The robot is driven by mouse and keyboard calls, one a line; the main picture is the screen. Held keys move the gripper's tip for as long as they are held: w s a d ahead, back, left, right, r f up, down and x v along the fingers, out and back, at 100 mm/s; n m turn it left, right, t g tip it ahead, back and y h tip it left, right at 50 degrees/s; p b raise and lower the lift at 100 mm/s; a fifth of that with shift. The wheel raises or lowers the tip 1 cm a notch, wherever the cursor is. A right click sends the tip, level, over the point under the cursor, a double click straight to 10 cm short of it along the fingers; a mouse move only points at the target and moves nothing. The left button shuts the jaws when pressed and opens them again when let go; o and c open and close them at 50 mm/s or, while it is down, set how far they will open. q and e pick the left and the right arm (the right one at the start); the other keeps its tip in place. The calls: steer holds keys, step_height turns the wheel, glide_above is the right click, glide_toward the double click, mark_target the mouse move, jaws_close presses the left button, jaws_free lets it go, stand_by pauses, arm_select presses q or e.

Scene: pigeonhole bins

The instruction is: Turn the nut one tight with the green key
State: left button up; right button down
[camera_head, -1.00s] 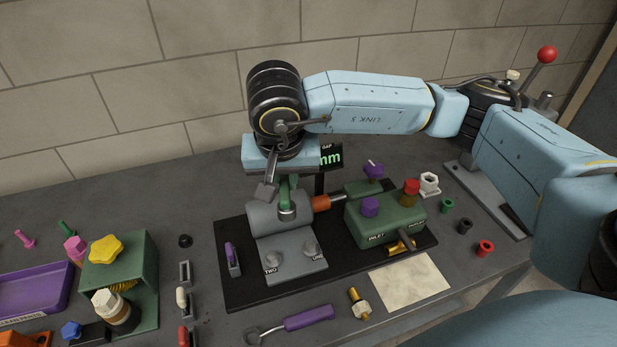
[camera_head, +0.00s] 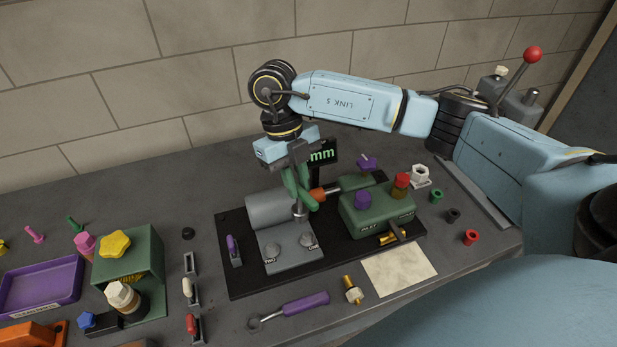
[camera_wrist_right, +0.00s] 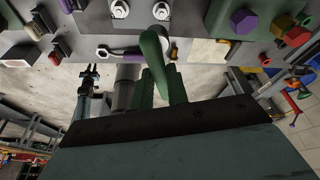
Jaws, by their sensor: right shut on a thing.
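My right gripper (camera_head: 297,160) is shut on the green key (camera_head: 300,187), above the sloped grey block. The key points down, its metal socket end above the face of the block and apart from the nuts. Nut one (camera_head: 307,239) sits on the right of that face, above the label ONE; nut two (camera_head: 272,251) sits at its left. In the right wrist view, the green key (camera_wrist_right: 153,52) hangs in front of the camera, below the two nuts. A small dark gripper (camera_wrist_right: 88,72), apparently my left one, shows there too small to judge; the head view does not show it.
A green valve block (camera_head: 375,215) with purple and red knobs stands close on the right. A display (camera_head: 322,152) stands just behind the gripper. A purple-handled ring spanner (camera_head: 290,309) and a brass fitting (camera_head: 352,291) lie in front. A purple lever (camera_head: 233,249) stands left.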

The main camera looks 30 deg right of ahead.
mark_target(300, 210)
steer(key=m, duration=0.3)
steer(key=shift+s+d+y, duration=0.1)
steer(key=shift+d+y, duration=0.15)
steer(key=shift+y, duration=0.15)
steer(key=m, duration=0.1)
steer(key=m+y, duration=0.1)
steer(key=m, duration=0.1)
steer(key=m+p, duration=0.1)
steer(key=m, duration=0.1)
steer(key=shift+s+d+f+t, duration=0.1)
steer(key=shift+d+f+t, duration=0.15)
steer(key=shift+d+t, duration=0.1)
steer(key=m, duration=0.2)
steer(key=m+y, duration=0.1)
steer(key=m, duration=0.1)
steer(key=shift+s+d+f+t+p, duration=0.15)
steer(key=shift+d+t+p, duration=0.1)
steer(key=shift+t+p, duration=0.15)
steer(key=m, duration=0.1)
steer(key=m+t, duration=0.1)
steer(key=m, duration=0.1)
steer(key=shift+d+f+m+y, duration=0.15)
steer(key=shift+m+y, duration=0.15)
steer(key=shift+p, duration=0.35)
step_height(300, 210, down, 6)
steer(key=b, duration=0.3)
steer(key=shift+r, duration=0.25)
